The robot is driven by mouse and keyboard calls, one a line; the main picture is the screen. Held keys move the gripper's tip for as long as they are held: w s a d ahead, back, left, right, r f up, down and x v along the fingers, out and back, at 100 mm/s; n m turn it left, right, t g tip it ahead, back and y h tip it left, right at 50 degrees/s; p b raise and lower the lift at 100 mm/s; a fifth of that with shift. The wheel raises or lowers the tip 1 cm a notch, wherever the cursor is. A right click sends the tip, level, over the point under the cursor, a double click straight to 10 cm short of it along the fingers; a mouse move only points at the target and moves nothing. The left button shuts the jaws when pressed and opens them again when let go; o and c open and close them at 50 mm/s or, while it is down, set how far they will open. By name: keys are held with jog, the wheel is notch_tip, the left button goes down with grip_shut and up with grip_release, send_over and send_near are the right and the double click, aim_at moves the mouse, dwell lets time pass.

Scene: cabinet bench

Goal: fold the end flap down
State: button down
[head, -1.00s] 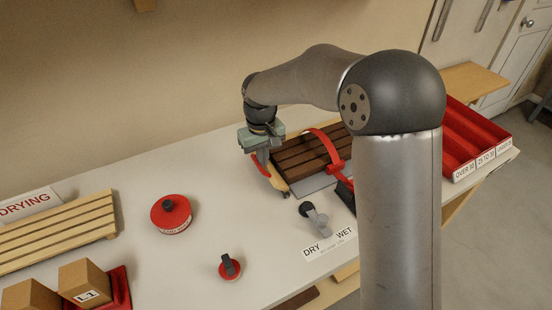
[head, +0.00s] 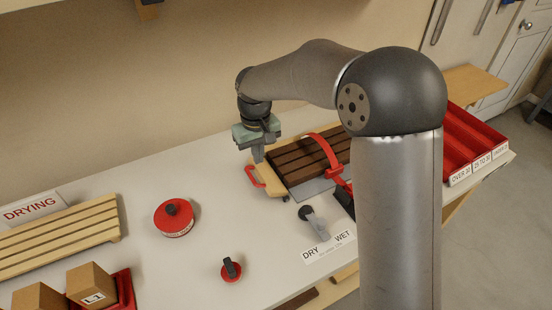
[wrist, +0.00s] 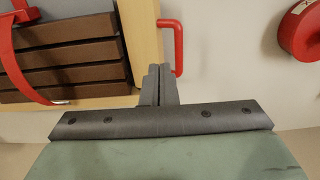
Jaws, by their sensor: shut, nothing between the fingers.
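The end flap (head: 266,183) is a pale wooden board with a red U-shaped handle (head: 254,177), at the left end of a brown slatted block. It appears to lie flat, level with the wooden base, with the handle pointing outward to the left. In the wrist view the flap (wrist: 147,38) runs beside the dark slats, and the handle (wrist: 179,45) sticks out from its outer edge. My gripper (head: 258,159) is shut and empty, just above the back part of the flap. In the wrist view its fingertips (wrist: 160,72) are together near the flap's edge; contact cannot be told.
A red strap (head: 327,150) arches over the slatted block (head: 305,163). A grey lever (head: 316,223) stands in front, by the DRY/WET label. A red round container (head: 175,218) and a small red knob (head: 231,269) sit to the left. Bench between them is clear.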

notch_tip(320, 180, up, 8)
jog(key=p, duration=0.5)
jog(key=shift+r, duration=0.15)
dwell(0.3)
jog(key=s+d+r+m+t, duration=0.1)
jog(key=s+d+r+m, duration=0.1)
jog(key=s+d, duration=0.7)
jog(key=s+d+r+m, duration=0.1)
jog(key=s+d+m, duration=0.2)
jog(key=s+d, duration=0.65)
jog(key=s+d+f+m, duration=0.1)
jog(key=s+d+f, duration=0.1)
jog(key=s+d, duration=0.4)
jog(key=shift+s+f+m+b, duration=0.2)
jog(key=shift+s+m+b, duration=0.1)
jog(key=shift+s+m, duration=0.1)
